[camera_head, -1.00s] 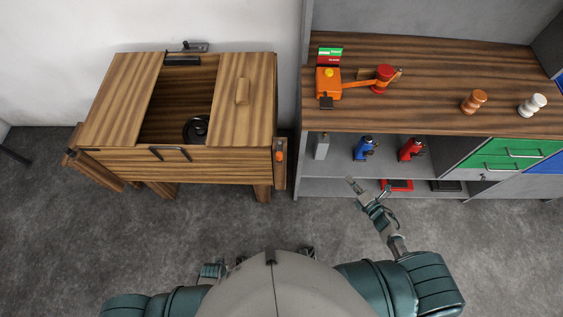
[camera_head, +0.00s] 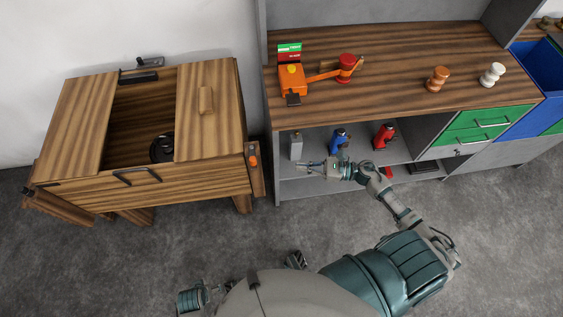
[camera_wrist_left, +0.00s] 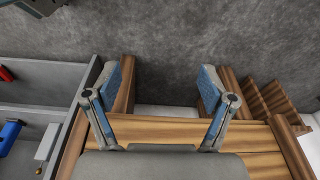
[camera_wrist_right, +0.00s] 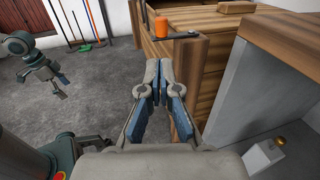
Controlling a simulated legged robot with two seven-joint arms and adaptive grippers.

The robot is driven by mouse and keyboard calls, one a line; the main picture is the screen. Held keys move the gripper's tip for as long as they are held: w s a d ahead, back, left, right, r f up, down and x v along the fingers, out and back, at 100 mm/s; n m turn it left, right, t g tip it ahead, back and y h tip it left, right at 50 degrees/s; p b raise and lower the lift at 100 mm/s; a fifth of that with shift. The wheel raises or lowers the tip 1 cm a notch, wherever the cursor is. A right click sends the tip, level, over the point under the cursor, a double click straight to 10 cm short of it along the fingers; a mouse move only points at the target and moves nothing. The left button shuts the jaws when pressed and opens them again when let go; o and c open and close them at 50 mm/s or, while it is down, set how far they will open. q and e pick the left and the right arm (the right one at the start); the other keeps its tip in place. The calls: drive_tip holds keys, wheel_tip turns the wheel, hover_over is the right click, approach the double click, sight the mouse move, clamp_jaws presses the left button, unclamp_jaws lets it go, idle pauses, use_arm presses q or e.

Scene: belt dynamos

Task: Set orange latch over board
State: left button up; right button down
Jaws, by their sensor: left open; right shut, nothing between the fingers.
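The orange latch (camera_head: 252,160) is a small orange piece at the right front of the wooden bench, against an upright wooden board (camera_head: 256,178). In the right wrist view, an orange cylinder (camera_wrist_right: 161,28) with a dark bar stands beyond the fingers, at the bench's edge. My right gripper (camera_head: 306,167) is shut and empty, in front of the grey shelf unit and to the right of the latch. It also shows in the right wrist view (camera_wrist_right: 160,72), apart from the latch. My left gripper (camera_wrist_left: 158,85) is open and empty, over wooden parts; the latch is not visible between its fingers.
The shelf unit (camera_head: 285,188) stands right of the bench, with a narrow gap between. It holds a blue bottle-like object (camera_head: 339,138) and a red one (camera_head: 384,135). An orange device (camera_head: 292,80) stands on its top.

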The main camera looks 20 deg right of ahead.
drive_tip(key=p, duration=0.1)
approach(252, 154)
drive_tip(key=a+r, duration=0.2)
drive_tip(key=a, duration=0.3)
use_arm(q)
drive_tip(key=f, duration=0.4)
drive_tip(key=shift+s+d+f, duration=0.1)
drive_tip(key=shift+s+d, duration=0.1)
drive_tip(key=shift+s, duration=0.15)
use_arm(e)
drive_tip(key=shift+s+a+f, duration=0.1)
drive_tip(key=shift+s+a, duration=0.1)
drive_tip(key=shift+a, duration=0.45)
use_arm(q)
drive_tip(key=shift+d, duration=0.2)
use_arm(e)
drive_tip(key=shift+d, duration=0.25)
use_arm(q)
drive_tip(key=shift+w+p, duration=0.1)
drive_tip(key=shift+p, duration=0.2)
